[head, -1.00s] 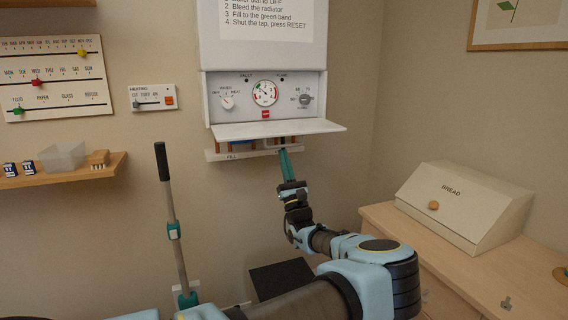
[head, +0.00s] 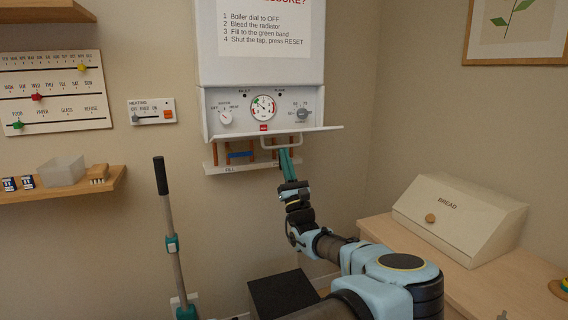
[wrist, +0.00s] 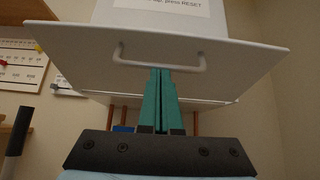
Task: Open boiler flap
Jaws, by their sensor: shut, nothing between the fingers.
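The boiler flap (head: 225,137) is a white panel under the control panel. In the head view it stands out nearly level, seen almost edge-on. Its bar handle (head: 282,143) shows below the front edge. In the wrist view I see the underside of the flap (wrist: 225,62) from below, with the white handle (wrist: 160,62) near its outer edge. My gripper (head: 285,151) is shut and empty under the flap, its teal fingers (wrist: 160,80) pointing up at it. The fingertips are close to the handle; I cannot tell whether they touch the flap.
Copper pipes and a blue part (head: 240,154) show under the flap above a white FILL ledge (head: 228,169). A bread box (head: 458,215) stands on the counter at right. A shelf (head: 60,186) is on the left wall, and a grey pole (head: 170,225) stands left of my arm.

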